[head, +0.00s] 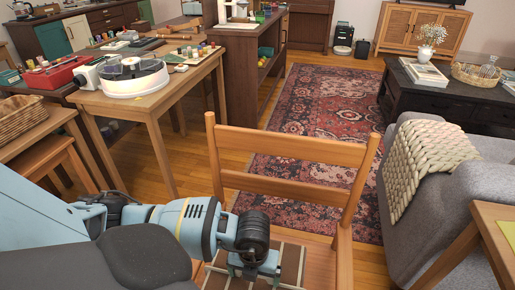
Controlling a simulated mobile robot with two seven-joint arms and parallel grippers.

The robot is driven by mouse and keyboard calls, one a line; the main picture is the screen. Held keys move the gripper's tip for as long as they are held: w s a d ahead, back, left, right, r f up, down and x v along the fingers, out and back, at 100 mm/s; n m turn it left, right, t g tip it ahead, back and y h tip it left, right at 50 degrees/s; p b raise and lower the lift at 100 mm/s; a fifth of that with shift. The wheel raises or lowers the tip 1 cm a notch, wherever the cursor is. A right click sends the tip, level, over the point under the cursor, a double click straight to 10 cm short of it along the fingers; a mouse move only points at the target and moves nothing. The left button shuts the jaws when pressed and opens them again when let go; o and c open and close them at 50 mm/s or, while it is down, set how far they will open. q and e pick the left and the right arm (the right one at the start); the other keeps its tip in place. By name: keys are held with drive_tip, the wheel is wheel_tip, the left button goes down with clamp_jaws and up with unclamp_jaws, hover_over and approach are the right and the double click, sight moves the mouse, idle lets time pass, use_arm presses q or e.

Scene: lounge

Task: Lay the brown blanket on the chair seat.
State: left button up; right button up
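A wooden chair (290,147) with a slatted back stands right in front of me. Part of its wooden seat (321,266) shows at the bottom edge. A brown cloth with pale lines, which looks like the brown blanket (291,264), is at the seat, beneath and beside my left gripper (254,277). Most of it is hidden by my arm or cut off by the frame. My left gripper points down at the cloth. Its fingertips are too hidden to tell whether it is open or holds the cloth. My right gripper is not in view.
A wooden table with a white round appliance (134,76) stands to the left. A grey sofa (440,200) with a cream knitted throw (428,155) is to the right, near a small wooden table (470,250). Open floor with a red patterned rug (320,110) lies behind the chair.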

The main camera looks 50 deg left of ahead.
sight(254, 284)
use_arm(q)
drive_tip(key=shift+f, duration=1.1)
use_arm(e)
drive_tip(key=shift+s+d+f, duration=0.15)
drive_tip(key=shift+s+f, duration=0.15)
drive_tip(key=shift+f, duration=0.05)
use_arm(q)
drive_tip(key=shift+f, duration=0.1)
wheel_tip(254, 284, down, 3)
drive_tip(key=shift+b, duration=0.65)
drive_tip(key=shift+f, duration=0.25)
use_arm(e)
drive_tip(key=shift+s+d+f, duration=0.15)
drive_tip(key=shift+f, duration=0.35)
use_arm(q)
drive_tip(key=shift+f, duration=0.1)
drive_tip(key=o, duration=1.5)
